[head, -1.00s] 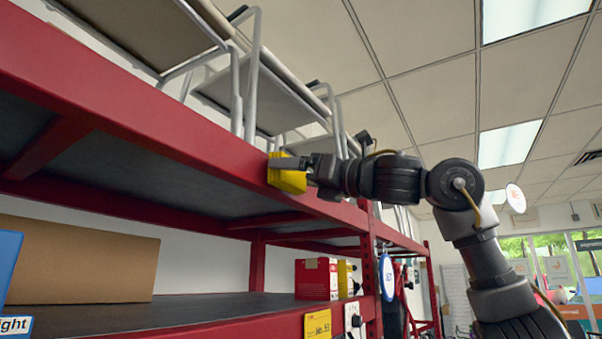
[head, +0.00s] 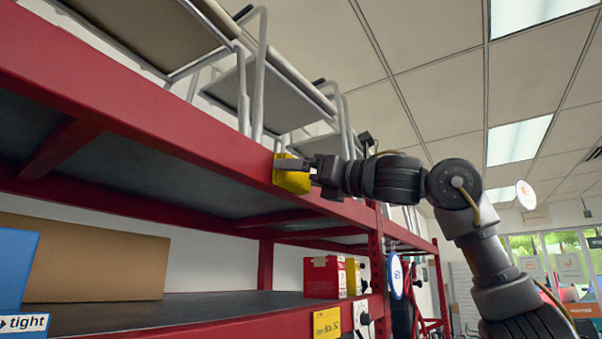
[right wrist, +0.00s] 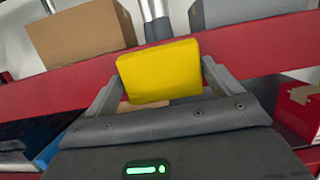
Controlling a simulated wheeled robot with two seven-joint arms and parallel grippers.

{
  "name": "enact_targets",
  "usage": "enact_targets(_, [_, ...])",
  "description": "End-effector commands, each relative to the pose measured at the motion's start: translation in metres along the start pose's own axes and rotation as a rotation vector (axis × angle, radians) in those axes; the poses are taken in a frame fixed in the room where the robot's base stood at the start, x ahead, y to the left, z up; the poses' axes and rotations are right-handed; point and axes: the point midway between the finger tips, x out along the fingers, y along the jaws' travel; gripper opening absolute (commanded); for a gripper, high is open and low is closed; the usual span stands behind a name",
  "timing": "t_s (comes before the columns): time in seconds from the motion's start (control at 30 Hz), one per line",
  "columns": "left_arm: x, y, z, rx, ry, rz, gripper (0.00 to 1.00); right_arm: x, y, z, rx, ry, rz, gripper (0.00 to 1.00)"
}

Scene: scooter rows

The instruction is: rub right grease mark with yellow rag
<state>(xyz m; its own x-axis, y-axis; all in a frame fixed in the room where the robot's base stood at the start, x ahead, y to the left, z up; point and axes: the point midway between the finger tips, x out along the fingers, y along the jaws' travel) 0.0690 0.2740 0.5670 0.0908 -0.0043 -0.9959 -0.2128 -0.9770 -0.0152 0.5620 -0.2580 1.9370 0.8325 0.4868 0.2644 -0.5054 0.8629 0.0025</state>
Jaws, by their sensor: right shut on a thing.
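The yellow rag (head: 292,179) is a small block-like pad at the front face of the red upper shelf beam (head: 170,130). My right gripper (head: 303,167) is shut on it, and the rag appears to be against the beam. In the right wrist view the yellow rag (right wrist: 160,71) sits between the two fingers of my right gripper (right wrist: 158,88), in front of the red beam (right wrist: 255,50). I see no grease mark; the rag may cover it. My left gripper is not in view.
Below are a brown cardboard box (head: 95,260), a blue box (head: 15,268) and a red box (head: 324,277). A red upright (head: 376,260) stands right of the rag. Free room lies to the right.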

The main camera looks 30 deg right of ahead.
Motion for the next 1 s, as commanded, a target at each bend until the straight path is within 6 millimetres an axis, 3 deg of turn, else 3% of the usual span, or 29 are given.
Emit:
enact_targets(0.4, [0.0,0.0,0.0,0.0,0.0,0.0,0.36,-0.002,-0.031,0.001,0.0,0.0,-0.001,0.72])
enact_targets(0.77, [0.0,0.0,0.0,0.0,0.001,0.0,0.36,0.001,-0.031,0.0,0.0,-0.001,0.0,0.72])
enact_targets(1.0, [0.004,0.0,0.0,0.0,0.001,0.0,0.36,0.0,-0.017,-0.001,-0.003,-0.001,0.003,0.72])
